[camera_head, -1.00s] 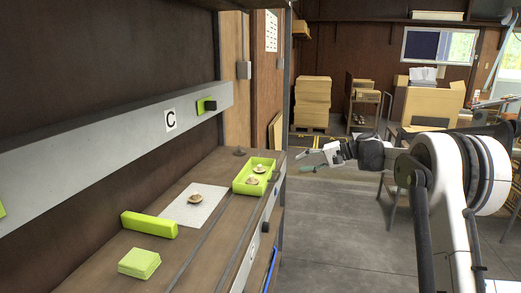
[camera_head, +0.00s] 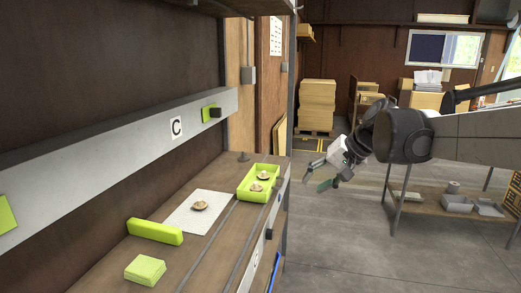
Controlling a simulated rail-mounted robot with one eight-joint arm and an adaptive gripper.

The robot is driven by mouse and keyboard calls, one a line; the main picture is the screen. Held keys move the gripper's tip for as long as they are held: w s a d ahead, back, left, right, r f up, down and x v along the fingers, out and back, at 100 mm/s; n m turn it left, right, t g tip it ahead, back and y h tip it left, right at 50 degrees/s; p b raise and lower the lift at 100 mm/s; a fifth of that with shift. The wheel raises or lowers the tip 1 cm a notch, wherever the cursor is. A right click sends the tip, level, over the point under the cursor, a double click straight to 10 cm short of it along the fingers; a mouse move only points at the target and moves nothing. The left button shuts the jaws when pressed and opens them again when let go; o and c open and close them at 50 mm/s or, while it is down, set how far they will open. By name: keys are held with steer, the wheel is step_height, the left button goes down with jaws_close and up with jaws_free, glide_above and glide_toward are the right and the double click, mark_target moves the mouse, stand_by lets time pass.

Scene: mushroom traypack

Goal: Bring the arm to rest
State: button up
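My gripper (camera_head: 314,180) is in the open air over the floor, to the right of the shelf edge and the tray. Its two fingers are spread apart with nothing between them. My arm reaches in from the right side of the picture. The green tray (camera_head: 246,192) stands on the shelf with mushrooms in it, one at the back (camera_head: 263,175) and one nearer (camera_head: 256,188). Another mushroom (camera_head: 200,205) lies on the white sheet (camera_head: 185,222). My gripper touches none of these.
A long green block (camera_head: 155,231) and a stack of green squares (camera_head: 145,269) lie on the wooden shelf (camera_head: 203,270). Cardboard boxes (camera_head: 317,105) stand at the back. A low table (camera_head: 425,207) with small containers is beyond my arm. The floor (camera_head: 340,250) near the shelf is clear.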

steer(key=s+d+f+h, duration=0.1)
steer(key=s+f+h, duration=0.1)
steer(key=s, duration=0.7)
steer(key=s+d+f+n+t+h+p, duration=0.1)
steer(key=s+d+f+h, duration=0.1)
steer(key=s, duration=0.7)
steer(key=s+d+f+n+t+h+p, duration=0.1)
steer(key=s+f, duration=0.3)
steer(key=s, duration=0.5)
steer(key=shift+s+d+f+h, duration=0.25)
steer(key=shift+s+d+h, duration=0.15)
steer(key=shift+d, duration=0.3)
